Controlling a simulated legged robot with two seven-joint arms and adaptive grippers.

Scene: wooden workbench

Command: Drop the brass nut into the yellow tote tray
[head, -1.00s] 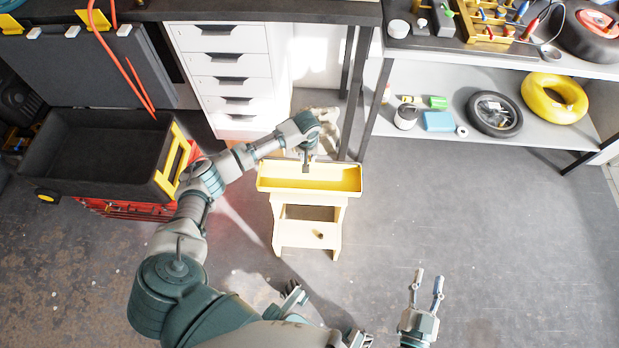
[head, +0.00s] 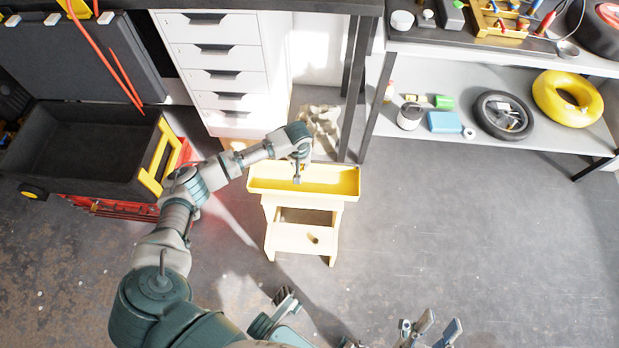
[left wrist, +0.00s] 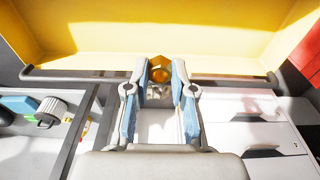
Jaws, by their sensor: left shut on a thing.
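The yellow tote tray (head: 335,183) sits on top of a pale wooden step stool in the middle of the head view. It also fills the upper part of the left wrist view (left wrist: 90,35). My left gripper (head: 297,180) reaches over the tray, pointing down. In the left wrist view its fingers (left wrist: 160,82) are shut on the brass nut (left wrist: 160,70), which shows between the fingertips against the yellow tray. The nut cannot be made out in the head view. My right gripper (head: 436,326) is open and empty at the bottom edge, away from the tray.
The pale step stool (head: 290,237) stands on open grey floor. A black and red tool chest (head: 80,150) is at left, and white drawers (head: 215,75) stand behind. A shelf (head: 470,70) with a yellow ring (head: 545,100) is at right. Floor right of the stool is clear.

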